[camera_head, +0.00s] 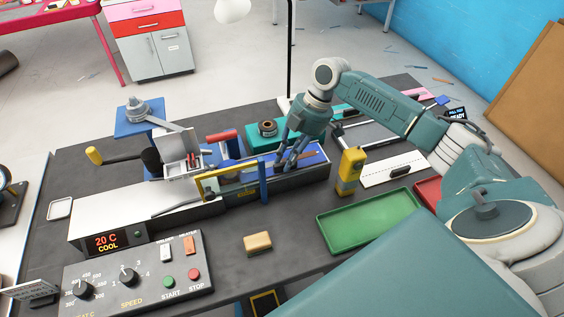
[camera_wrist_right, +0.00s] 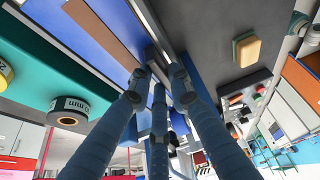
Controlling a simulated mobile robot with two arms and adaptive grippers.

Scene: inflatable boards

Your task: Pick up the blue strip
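A blue strip (camera_head: 311,156) lies in the long grey tray (camera_head: 305,183) on the workbench, right of the blue-and-yellow frame. A broad blue surface (camera_wrist_right: 85,50), probably the same strip, shows at the upper left of the right wrist view beside a brown strip (camera_wrist_right: 108,25). Contact with the blue strip cannot be made out. My left gripper is out of view.
A yellow device (camera_head: 349,172) stands right of the tray. A green tray (camera_head: 366,217) and a tan block (camera_head: 257,243) lie in front. A teal box with a tape roll (camera_head: 267,128) sits behind, and a control panel (camera_head: 136,278) stands front left.

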